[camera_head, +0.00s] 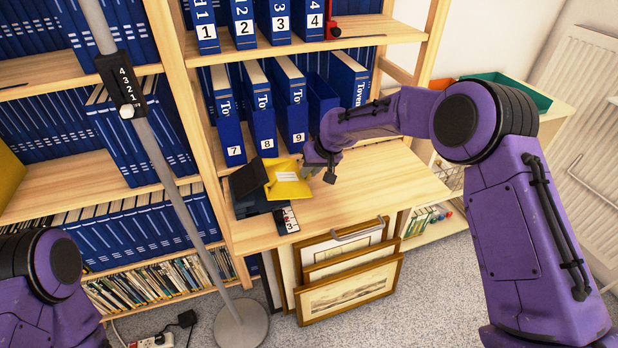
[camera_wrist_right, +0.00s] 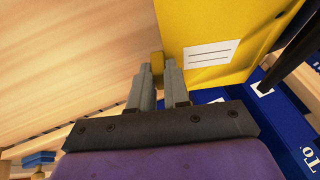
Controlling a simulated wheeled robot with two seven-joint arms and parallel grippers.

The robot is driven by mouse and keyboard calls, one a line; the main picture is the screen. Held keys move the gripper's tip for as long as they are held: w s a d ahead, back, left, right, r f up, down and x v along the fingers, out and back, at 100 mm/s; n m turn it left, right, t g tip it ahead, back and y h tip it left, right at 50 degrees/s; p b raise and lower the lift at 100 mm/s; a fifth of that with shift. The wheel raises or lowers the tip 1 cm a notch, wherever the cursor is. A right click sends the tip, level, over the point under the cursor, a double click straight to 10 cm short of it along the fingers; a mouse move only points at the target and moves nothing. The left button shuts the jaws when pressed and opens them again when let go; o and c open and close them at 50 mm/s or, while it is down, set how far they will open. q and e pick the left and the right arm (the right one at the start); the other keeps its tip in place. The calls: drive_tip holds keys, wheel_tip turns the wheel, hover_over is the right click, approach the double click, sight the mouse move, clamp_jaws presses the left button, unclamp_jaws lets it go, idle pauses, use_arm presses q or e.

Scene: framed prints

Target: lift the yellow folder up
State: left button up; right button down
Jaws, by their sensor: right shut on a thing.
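The yellow folder (camera_head: 287,181) is above the light wooden desk shelf, in front of the numbered blue binders. It has a white label with lines. My right gripper (camera_head: 322,170) is at the folder's right edge. In the right wrist view, the yellow folder (camera_wrist_right: 215,45) fills the upper right, and my right gripper (camera_wrist_right: 160,72) is shut on its edge, with a bit of yellow between the fingertips. Whether the folder's underside touches anything is hidden. My left gripper is not in view; only part of my left arm shows at the lower left.
A black device (camera_head: 248,190) stands beside the folder on the desk shelf (camera_head: 385,185). A grey pole (camera_head: 160,150) with a round base rises at the left. Framed prints (camera_head: 350,285) lean below. The shelf's right part is clear.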

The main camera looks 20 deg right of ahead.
drive_tip(key=s+d, duration=0.3)
drive_tip(key=s, duration=0.2)
drive_tip(key=s+d+b, duration=0.1)
drive_tip(key=s+d, duration=0.3)
drive_tip(key=s, duration=0.1)
drive_tip(key=s+d+b, duration=0.1)
drive_tip(key=s+d, duration=0.2)
drive_tip(key=s, duration=0.1)
drive_tip(key=shift+s+d+r, duration=0.1)
drive_tip(key=shift+s+d, duration=0.1)
drive_tip(key=shift+s, duration=0.2)
wheel_tip(320, 180, up, 6)
drive_tip(key=p, duration=0.6)
drive_tip(key=shift+p, duration=0.3)
